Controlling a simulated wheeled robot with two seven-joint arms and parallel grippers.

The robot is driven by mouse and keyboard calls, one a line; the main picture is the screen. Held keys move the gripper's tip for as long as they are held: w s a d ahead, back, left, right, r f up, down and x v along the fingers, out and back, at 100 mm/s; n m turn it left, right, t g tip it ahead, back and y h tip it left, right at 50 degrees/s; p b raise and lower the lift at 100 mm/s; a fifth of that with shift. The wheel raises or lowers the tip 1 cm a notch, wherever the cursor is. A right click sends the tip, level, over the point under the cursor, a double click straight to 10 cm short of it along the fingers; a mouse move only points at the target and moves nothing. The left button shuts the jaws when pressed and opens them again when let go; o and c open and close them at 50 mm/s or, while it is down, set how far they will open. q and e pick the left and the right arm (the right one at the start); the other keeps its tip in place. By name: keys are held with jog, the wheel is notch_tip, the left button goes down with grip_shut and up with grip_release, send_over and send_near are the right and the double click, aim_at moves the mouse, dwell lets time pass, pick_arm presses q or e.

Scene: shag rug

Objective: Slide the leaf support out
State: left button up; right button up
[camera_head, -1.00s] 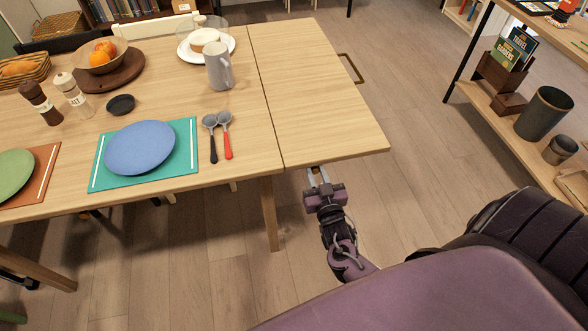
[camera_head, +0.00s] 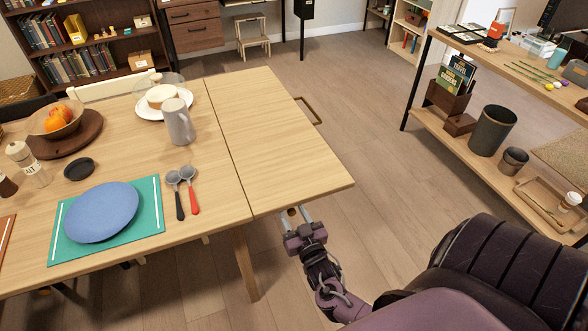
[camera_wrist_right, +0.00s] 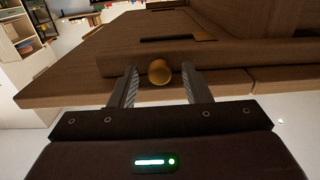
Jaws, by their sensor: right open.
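The table's wooden leaf (camera_head: 275,135) is level with the main top, with a seam between them. Under its near edge, a round brass knob (camera_wrist_right: 159,72) shows in the right wrist view on a wooden rail (camera_wrist_right: 225,82), which looks like the leaf support. The knob also shows small in the head view (camera_head: 292,211). My right gripper (camera_head: 298,214) is at this edge, its fingers open on either side of the knob. In the right wrist view the fingers (camera_wrist_right: 160,88) stand apart from the knob. My left gripper is not in view.
Spoons (camera_head: 182,185), a blue plate (camera_head: 102,212) and a grey mug (camera_head: 179,122) are on the main top. A shelf unit (camera_head: 470,140) stands at right, with clear floor between.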

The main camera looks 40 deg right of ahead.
jog(key=v, duration=0.7)
jog(key=shift+s, duration=0.4)
jog(key=shift+a, duration=0.15)
